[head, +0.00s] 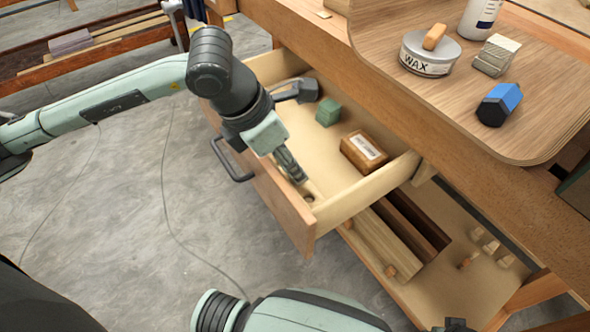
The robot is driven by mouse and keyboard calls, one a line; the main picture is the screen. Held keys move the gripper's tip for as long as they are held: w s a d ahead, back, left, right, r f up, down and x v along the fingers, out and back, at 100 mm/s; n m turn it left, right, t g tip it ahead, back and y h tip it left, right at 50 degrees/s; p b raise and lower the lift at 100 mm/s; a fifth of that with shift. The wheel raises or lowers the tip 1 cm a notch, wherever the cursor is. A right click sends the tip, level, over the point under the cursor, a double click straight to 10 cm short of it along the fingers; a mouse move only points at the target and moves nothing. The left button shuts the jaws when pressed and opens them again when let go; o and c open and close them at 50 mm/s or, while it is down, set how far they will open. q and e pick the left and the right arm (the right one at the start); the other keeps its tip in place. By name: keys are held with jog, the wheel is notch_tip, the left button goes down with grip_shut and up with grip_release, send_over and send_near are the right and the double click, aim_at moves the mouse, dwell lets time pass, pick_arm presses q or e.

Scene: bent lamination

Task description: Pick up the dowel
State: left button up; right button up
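My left gripper (308,136) is over the open drawer (330,213). Its two dark fingers are spread wide with nothing visible between them; one reaches toward the back, the other down toward the front corner. A small round brown piece (308,197), possibly the dowel, lies in that corner, just beyond the lower fingertip. Whether they touch is not clear. Part of the drawer floor is hidden by the gripper. Only a dark tip of what looks like my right gripper (455,326) shows at the bottom edge, below the lower shelf.
The drawer also holds a green block (328,112) and a brown labelled block (364,153). The lower shelf (440,290) carries long boards (385,246) and several small wooden pieces (491,246). A wax tin (430,54) and a blue-black object (499,104) sit on the curved board (545,125).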

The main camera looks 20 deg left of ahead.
pick_arm(q)
jog(key=shift+x, duration=1.05)
jog(key=c, duration=0.8)
grip_shut()
jog(key=shift+r, duration=0.15)
